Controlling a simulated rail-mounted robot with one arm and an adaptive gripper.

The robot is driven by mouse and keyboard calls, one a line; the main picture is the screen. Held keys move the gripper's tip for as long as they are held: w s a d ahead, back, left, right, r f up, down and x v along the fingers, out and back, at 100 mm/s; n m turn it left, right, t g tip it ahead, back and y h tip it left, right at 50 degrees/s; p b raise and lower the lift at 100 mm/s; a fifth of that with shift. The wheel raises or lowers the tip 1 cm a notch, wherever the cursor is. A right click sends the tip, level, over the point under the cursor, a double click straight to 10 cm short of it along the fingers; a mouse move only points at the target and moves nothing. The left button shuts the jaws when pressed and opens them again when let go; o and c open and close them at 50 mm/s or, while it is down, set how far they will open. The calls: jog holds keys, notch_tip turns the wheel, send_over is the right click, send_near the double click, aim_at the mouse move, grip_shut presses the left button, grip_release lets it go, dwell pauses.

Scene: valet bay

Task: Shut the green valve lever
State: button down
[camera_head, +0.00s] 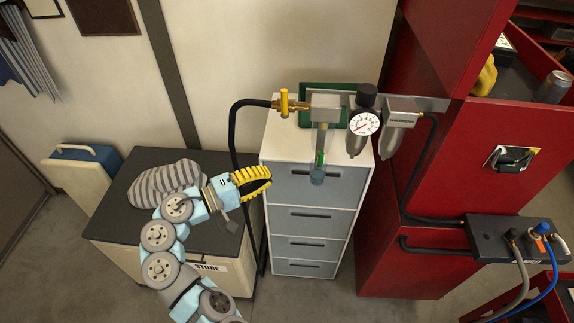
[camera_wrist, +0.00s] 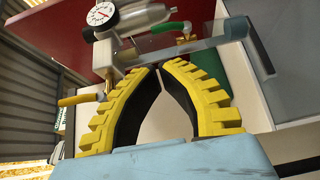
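The green valve lever (camera_head: 320,157) is small in the head view, in front of the leftmost air unit's hanging bowl. In the wrist view the green lever (camera_wrist: 166,29) is larger and lies roughly along that unit's body, beside a brass fitting (camera_wrist: 185,38). My gripper (camera_head: 269,176) is left of the lever, in front of the cabinet's left edge. In the wrist view its yellow ribbed fingers (camera_wrist: 160,65) meet or nearly meet at the tips, with nothing held between them. The lever is beyond the fingertips, apart from them.
A yellow-handled brass valve (camera_head: 284,103) and a pressure gauge (camera_head: 364,124) flank the unit. A drawer cabinet (camera_head: 311,219) stands below. A black hose (camera_head: 233,150) runs down its left side. A red cabinet (camera_head: 436,150) is right. A striped cloth bundle (camera_head: 165,181) lies on the dark-topped counter.

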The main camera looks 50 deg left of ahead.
aim_at(320, 160)
jog(key=p+x, duration=0.4)
jog(key=x, duration=0.9)
jog(key=shift+w+d, duration=0.1)
